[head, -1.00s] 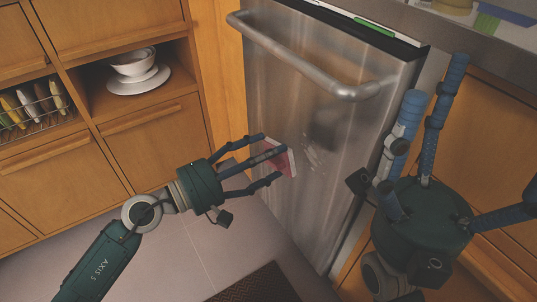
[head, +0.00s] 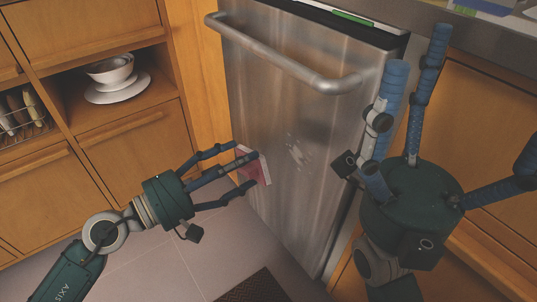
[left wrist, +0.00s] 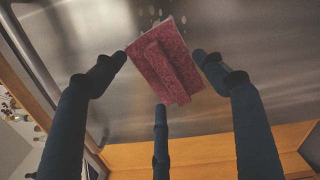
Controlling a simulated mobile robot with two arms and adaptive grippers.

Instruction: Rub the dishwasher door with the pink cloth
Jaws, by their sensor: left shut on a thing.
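The dishwasher door (head: 290,110) is brushed steel, upright and closed, with a bar handle (head: 290,58) near its top. Pale smudges (head: 296,150) show on it, right of the cloth. My left gripper (head: 240,167) is shut on the pink cloth (head: 256,168) at the door's left side. The cloth, pink with a pale edge, appears to lie against the steel; exact contact is hard to tell. In the left wrist view the cloth (left wrist: 150,70) sits between the fingers, with spots above it. My right gripper (head: 440,100) has its fingers spread, empty, right of the door.
Maple cabinets (head: 130,155) stand at the left, with white bowls and plates (head: 117,85) on an open shelf. A dish rack (head: 28,118) is at far left. A dark mat (head: 245,288) lies on the tiled floor. A counter edge runs at upper right.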

